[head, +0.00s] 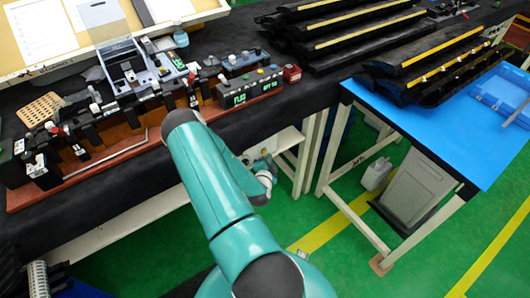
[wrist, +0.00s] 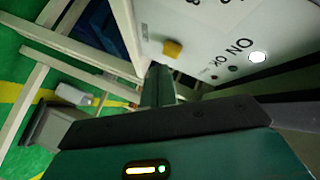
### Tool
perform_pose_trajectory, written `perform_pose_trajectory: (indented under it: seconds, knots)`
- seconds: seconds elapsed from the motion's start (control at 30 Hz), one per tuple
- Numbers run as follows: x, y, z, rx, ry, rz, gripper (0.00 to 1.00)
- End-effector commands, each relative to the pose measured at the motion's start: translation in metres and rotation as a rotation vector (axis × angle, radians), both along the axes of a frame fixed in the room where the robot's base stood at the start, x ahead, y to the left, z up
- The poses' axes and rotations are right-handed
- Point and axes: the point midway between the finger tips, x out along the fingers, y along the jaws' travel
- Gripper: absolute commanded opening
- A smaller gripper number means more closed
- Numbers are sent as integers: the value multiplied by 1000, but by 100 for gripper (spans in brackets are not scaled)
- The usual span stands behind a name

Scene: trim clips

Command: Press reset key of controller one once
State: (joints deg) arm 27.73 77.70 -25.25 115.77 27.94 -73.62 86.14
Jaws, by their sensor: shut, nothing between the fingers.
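A white control panel (wrist: 215,35) fills the upper right of the wrist view. It carries a yellow key (wrist: 172,48), a bright white lamp (wrist: 257,57), small dark round parts and printed letters that include "ON". Which marking reads reset or controller one cannot be made out. My gripper (wrist: 158,70) is shut and empty, its tip close below the yellow key in the picture; contact cannot be told. In the head view my teal arm reaches under the front edge of the bench, and its end (head: 264,172) is small and partly hidden there.
The dark workbench (head: 225,125) holds a clip fixture (head: 120,110) and black boxes with green displays (head: 240,97). Black racks (head: 340,35) stand behind. A blue-topped table (head: 455,130) stands at right, a grey bin (head: 415,190) beneath it. Green floor lies open at lower right.

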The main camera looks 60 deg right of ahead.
Motion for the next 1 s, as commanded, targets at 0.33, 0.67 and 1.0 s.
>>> perform_pose_trajectory:
  seconds: [0.33, 0.67, 1.0]
  knots:
    - [-23, 11, 0, 2, 2, -1, 0]
    - [-44, 22, 0, 1, 0, -1, 0]
    - [-45, 23, 0, 0, 0, 0, 0]
